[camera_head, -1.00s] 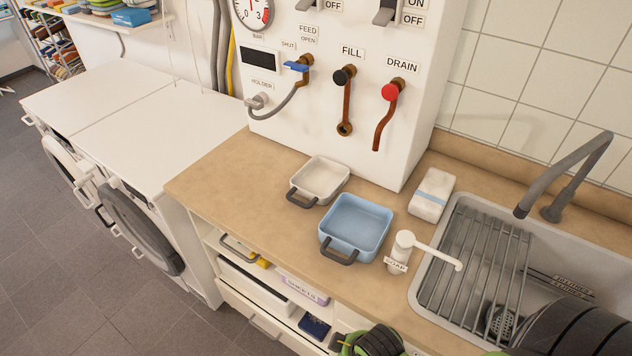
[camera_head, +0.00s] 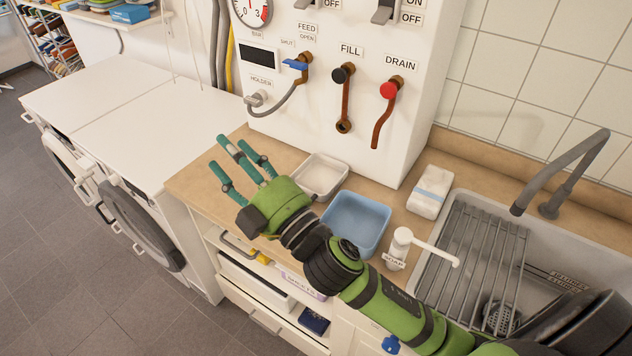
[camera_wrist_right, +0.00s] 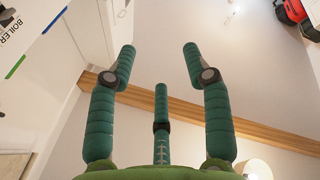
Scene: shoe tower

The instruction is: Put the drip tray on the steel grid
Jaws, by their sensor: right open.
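Two small trays stand on the wooden counter in the head view: a blue one (camera_head: 357,222) and a smaller whitish one (camera_head: 321,177) behind it to the left. I cannot tell which is called the drip tray. The steel grid (camera_head: 470,255) lies over the left part of the sink and looks empty. My right gripper (camera_head: 229,152) is open and empty, left of the whitish tray, above the counter's left end. My left gripper is not in view.
A white soap dispenser (camera_head: 401,249) stands between the blue tray and the sink. A wrapped white block (camera_head: 430,191) lies behind it. A grey faucet (camera_head: 562,178) arches over the sink. The panel with FILL (camera_head: 343,97) and DRAIN (camera_head: 385,113) levers rises behind the trays.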

